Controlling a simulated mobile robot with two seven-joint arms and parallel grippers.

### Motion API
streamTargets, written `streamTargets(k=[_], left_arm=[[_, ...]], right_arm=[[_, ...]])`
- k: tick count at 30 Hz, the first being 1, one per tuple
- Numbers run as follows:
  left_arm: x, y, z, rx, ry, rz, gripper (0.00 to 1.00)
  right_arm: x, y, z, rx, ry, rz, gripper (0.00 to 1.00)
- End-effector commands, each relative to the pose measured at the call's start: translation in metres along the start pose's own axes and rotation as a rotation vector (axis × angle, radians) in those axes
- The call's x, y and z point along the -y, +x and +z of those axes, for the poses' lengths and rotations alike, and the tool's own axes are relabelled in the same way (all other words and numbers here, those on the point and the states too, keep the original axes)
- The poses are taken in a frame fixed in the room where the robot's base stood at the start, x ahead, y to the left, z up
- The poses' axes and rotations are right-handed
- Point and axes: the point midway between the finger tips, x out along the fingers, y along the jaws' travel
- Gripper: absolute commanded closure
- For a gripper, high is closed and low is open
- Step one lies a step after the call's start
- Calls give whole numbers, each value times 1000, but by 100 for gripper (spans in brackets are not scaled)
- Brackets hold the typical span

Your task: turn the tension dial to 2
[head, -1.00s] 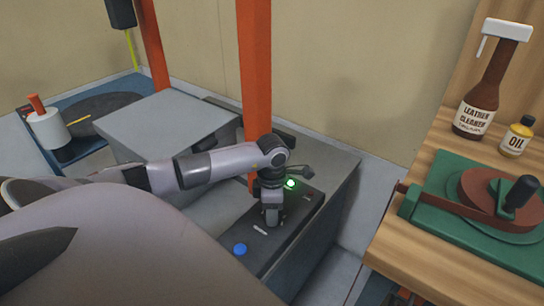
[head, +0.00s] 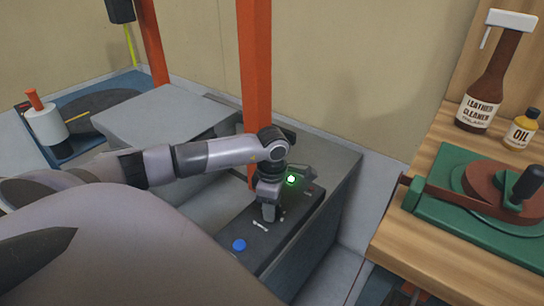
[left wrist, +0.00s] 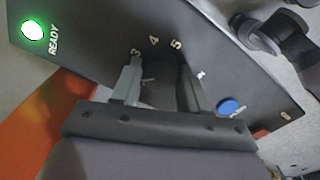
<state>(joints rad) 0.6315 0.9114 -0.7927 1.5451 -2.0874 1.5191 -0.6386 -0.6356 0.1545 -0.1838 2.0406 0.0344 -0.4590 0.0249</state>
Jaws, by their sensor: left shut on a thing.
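The dark control panel (head: 290,225) lies on top of a grey cabinet. My left gripper (head: 268,213) points down onto it. In the left wrist view its two fingers (left wrist: 160,82) are closed on the dark tension dial (left wrist: 160,95), one on each side. The printed numbers 3, 4 and 5 (left wrist: 154,41) show just beyond the fingertips. The 2 is not readable, and the dial's pointer cannot be made out clearly. My right gripper is not in view.
A green READY lamp (head: 291,179) is lit on the panel, and a blue button (head: 239,245) sits at its near end. An orange post (head: 255,80) rises behind the arm. A wooden bench (head: 420,235) with bottles and a green-based device stands at right.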

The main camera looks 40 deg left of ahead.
Motion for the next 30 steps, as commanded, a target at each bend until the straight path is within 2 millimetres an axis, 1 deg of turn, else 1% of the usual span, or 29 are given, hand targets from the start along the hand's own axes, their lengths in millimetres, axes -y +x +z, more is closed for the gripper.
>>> streamTargets(k=[1, 2, 3, 4, 11, 14, 17, 24, 27, 30], left_arm=[[0, -1, 0, 2, 0, 1, 86], [0, -1, 0, 2, -1, 1, 46], [0, -1, 1, 2, -1, 2, 33], [0, -1, 1, 2, -1, 1, 30], [0, 0, 0, 1, -1, 1, 30], [-1, -4, 0, 2, -1, 2, 30], [-1, -17, 1, 3, 0, 5, 30], [-1, -56, 1, 3, 0, 4, 30], [-1, -66, 0, 2, -2, 4, 30], [0, -72, 0, 2, -1, 2, 30]], right_arm=[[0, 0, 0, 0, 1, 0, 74], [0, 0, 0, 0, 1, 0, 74], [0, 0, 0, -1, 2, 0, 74], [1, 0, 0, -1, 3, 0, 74], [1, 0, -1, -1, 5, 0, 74], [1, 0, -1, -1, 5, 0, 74], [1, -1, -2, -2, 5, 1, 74], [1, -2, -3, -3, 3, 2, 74], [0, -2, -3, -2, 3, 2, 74], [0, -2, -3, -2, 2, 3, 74]])
